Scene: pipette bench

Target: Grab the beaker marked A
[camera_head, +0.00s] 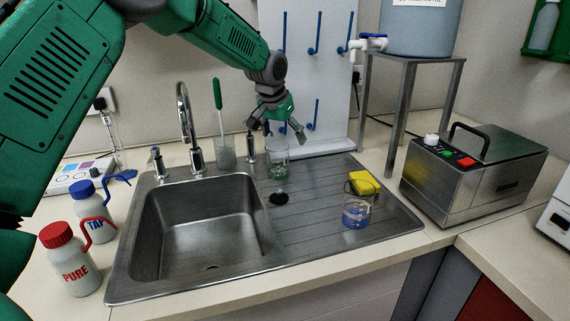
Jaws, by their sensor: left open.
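Two glass beakers stand on the ribbed drainboard of the sink. One clear beaker (278,164) stands at the back of the drainboard, with a greenish tint low in it. The other beaker (356,214) stands nearer the front right and shows blue in it. I cannot read a letter A on either one. My left gripper (275,130) is open, fingers pointing down, just above and in front of the back beaker's rim in the picture. I cannot tell whether it touches the glass. My right gripper is out of view.
A yellow sponge (364,182) lies by the front beaker, and a black plug (279,197) lies near the basin (207,240). A tap (186,125) and green-handled brush (219,100) stand behind. PURE (75,272) and TAP (94,222) bottles stand left; a metal bath (470,185) stands right.

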